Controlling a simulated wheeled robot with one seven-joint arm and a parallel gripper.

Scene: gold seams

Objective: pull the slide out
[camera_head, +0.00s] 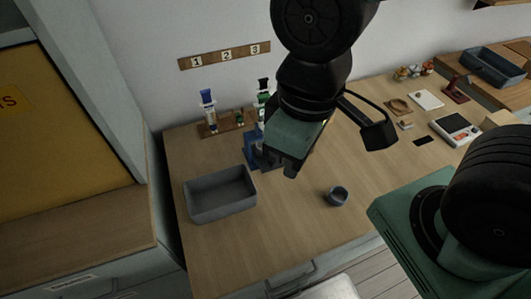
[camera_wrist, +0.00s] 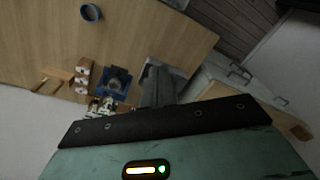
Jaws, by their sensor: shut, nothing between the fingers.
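My gripper (camera_head: 291,168) hangs over the back middle of the table with its fingers together and empty. In the wrist view its dark fingers (camera_wrist: 156,88) point up from the housing. A blue fixture (camera_head: 252,152) stands on the table just behind and left of the fingertips, partly hidden by my gripper. In the wrist view it shows as a blue frame (camera_wrist: 115,82) around a dark grey part, left of the fingers and apart from them in the picture. I cannot make out clearly which part is the slide.
A grey bin (camera_head: 220,207) stands at the table's left. A small grey cup (camera_head: 337,196) stands at the front. A wooden rack (camera_head: 222,129) with blue-topped and dark-topped items is at the back. A scale (camera_head: 456,128) lies to the right.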

